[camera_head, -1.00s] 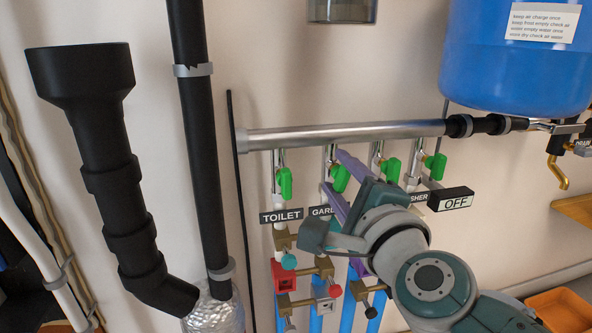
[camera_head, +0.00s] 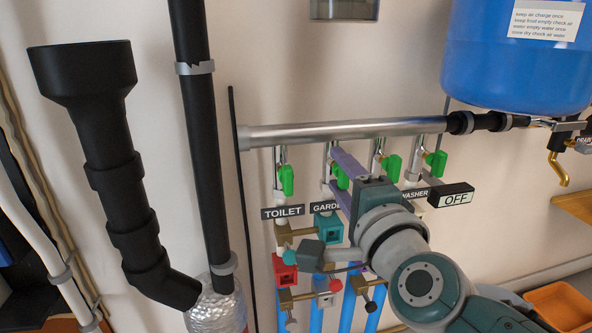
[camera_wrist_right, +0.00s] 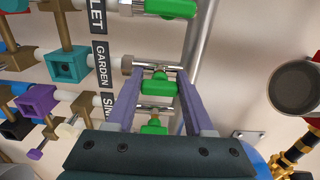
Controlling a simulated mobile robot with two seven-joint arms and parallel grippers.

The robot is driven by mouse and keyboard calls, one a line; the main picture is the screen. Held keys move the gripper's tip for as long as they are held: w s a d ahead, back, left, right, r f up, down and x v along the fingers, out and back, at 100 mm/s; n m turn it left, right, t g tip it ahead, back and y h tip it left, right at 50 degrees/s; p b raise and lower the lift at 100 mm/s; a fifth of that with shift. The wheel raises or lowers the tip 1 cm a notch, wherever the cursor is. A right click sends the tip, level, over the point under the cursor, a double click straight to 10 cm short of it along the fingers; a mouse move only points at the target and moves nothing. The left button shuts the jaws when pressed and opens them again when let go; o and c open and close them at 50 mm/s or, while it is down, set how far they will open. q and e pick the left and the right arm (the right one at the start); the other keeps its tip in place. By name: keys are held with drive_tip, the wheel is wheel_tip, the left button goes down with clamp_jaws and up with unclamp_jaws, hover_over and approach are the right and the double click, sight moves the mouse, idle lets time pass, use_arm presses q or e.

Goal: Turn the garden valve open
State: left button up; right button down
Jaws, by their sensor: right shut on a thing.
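The garden valve has a green handle (camera_head: 341,178) on the second branch from the left, under the silver pipe. In the right wrist view its green handle (camera_wrist_right: 158,86) lies between the two lavender fingers, beside the GARDEN label (camera_wrist_right: 103,65). My right gripper (camera_wrist_right: 157,88) is shut on this handle. In the head view the right gripper (camera_head: 343,180) comes from the lower right, and its fingers partly hide the handle. The GARDEN label (camera_head: 326,208) is partly covered by the gripper. My left gripper is not in view.
Green handles stand close on both sides: the toilet one (camera_head: 286,180) to the left, others (camera_head: 392,167) to the right. The silver pipe (camera_head: 340,131) runs above. A blue tank (camera_head: 515,60) stands upper right.

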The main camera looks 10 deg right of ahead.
drive_tip(key=shift+c, duration=1.4)
unclamp_jaws()
drive_tip(key=shift+s, duration=0.4)
drive_tip(key=s+p, duration=0.3)
drive_tip(key=s, duration=0.6)
drive_tip(key=shift+d, duration=0.15)
